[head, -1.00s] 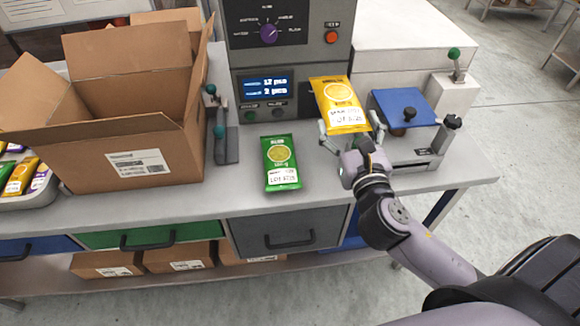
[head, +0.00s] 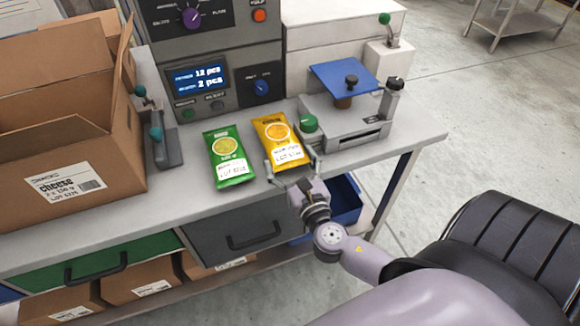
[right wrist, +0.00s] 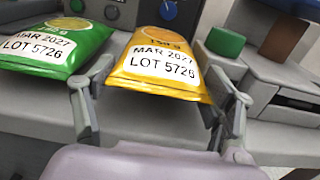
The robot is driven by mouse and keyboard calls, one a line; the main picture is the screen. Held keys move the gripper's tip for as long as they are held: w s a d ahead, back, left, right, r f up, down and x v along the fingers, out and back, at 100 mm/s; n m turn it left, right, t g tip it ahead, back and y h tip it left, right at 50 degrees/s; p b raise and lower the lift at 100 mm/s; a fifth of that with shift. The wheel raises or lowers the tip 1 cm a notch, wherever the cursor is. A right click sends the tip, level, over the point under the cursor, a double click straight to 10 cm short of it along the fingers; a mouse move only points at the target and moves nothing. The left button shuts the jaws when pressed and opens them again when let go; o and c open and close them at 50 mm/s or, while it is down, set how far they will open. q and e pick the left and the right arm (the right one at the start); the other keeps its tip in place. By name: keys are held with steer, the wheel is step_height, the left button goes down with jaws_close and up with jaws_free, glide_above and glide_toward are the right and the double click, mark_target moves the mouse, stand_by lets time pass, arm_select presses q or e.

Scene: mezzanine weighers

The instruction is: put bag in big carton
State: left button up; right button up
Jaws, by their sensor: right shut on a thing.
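A yellow bag (head: 281,140) with an orange picture and a white lot label is between the fingers of my right gripper (head: 293,168), which is shut on it. In the right wrist view the yellow bag (right wrist: 160,58) has a finger of the gripper (right wrist: 157,95) at each side. I cannot tell whether it touches the bench. A green bag (head: 229,158) lies on the bench just left of it. The big carton (head: 100,205), brown with raised flaps and a cheese label, stands at the left, partly cut off. Its inside is hidden. My left gripper is out of view.
A grey console (head: 205,75) with a display stands behind the bags. A device with a blue plate (head: 343,76) and a green knob (head: 308,123) is close right of the yellow bag. A lever device (head: 167,148) stands between carton and green bag. Bench front is clear.

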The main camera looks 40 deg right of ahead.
steer(key=shift+f, duration=0.65)
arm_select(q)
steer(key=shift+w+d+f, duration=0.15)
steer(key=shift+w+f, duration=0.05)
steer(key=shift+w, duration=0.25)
arm_select(e)
steer(key=shift+f, duration=0.2)
steer(key=o, duration=1.6)
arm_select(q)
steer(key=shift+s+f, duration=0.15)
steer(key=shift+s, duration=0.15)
arm_select(e)
steer(key=shift+r, duration=0.15)
